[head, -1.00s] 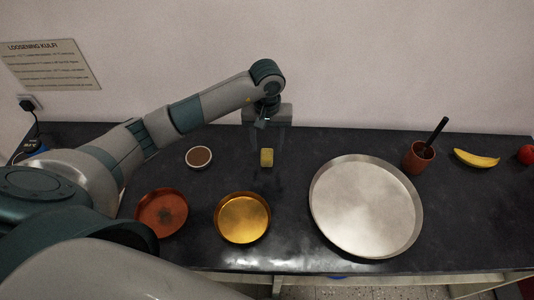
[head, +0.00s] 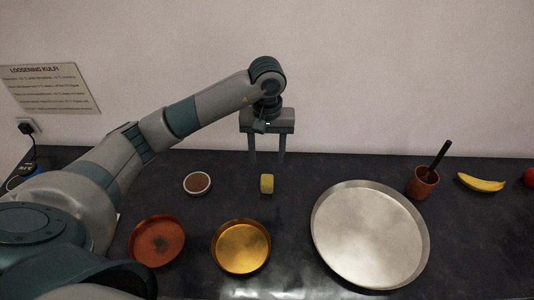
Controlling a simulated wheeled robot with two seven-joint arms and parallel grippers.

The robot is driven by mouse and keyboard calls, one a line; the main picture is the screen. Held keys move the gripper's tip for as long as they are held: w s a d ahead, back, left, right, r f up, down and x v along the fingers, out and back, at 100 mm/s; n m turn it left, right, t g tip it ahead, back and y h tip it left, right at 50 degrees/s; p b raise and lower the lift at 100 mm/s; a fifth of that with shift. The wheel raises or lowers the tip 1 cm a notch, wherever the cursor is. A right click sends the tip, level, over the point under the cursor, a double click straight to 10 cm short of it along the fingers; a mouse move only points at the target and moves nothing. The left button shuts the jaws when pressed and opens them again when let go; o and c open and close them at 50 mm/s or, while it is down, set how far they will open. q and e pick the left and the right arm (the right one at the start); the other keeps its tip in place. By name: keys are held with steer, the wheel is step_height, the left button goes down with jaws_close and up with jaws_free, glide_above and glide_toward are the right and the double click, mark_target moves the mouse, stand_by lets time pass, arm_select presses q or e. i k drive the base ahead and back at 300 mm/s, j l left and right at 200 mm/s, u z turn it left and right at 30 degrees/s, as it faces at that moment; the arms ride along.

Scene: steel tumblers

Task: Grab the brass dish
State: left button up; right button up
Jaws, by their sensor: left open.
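The brass dish (head: 241,248) is a round, shallow, shiny gold dish on the dark counter, left of the large steel tray. It looks empty. My left gripper (head: 267,163) is open with its two fingers pointing down. It hangs beyond the brass dish, toward the wall, and holds nothing. A small yellow block (head: 267,184) lies on the counter below and in front of the fingers. My right gripper is not in view.
A copper dish (head: 157,241) is left of the brass one. A small bowl of brown stuff (head: 197,183), a large steel tray (head: 370,235), a terracotta cup (head: 422,182) with a dark handle, a banana (head: 481,183) and a red fruit (head: 529,177) stand around. A sign (head: 50,89) hangs on the wall.

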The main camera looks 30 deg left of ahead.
mark_target(240, 246)
steer(key=u, duration=1.15)
